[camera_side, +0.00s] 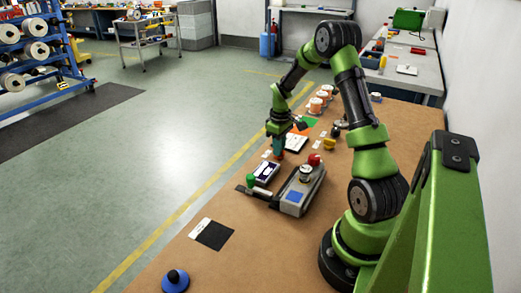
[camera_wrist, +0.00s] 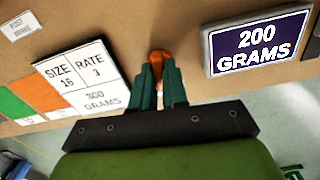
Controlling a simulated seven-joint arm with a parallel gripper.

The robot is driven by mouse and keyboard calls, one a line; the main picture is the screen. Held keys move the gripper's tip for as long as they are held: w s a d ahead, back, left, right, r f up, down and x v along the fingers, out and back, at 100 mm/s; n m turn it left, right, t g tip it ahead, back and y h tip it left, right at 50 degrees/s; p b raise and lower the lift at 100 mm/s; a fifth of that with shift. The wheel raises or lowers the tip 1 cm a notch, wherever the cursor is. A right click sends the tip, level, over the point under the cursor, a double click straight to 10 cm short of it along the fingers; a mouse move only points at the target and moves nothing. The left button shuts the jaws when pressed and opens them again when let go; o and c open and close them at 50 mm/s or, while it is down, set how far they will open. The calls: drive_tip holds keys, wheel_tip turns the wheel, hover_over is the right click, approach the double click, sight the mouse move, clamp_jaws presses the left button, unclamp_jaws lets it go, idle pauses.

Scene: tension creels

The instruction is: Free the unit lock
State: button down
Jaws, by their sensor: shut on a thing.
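My gripper (camera_side: 277,150) reaches down over the brown table, between the dark display plate (camera_side: 265,171) and the white card (camera_side: 296,143). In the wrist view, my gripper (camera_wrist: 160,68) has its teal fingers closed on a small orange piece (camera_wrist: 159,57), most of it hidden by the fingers. A grey unit (camera_side: 290,208) lies in front of my gripper, with a red knob (camera_side: 314,159), a round dial (camera_side: 305,174) and a blue square on it. A green knob (camera_side: 250,180) stands left of it. I cannot tell which part is the unit lock.
Orange-and-white spools (camera_side: 316,105) stand behind.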

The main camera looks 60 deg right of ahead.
drive_tip(key=shift+n, duration=0.3)
drive_tip(key=c, duration=1.1)
unclamp_jaws()
drive_tip(key=shift+c, duration=0.2)
wheel_tip(320, 180, up, 17)
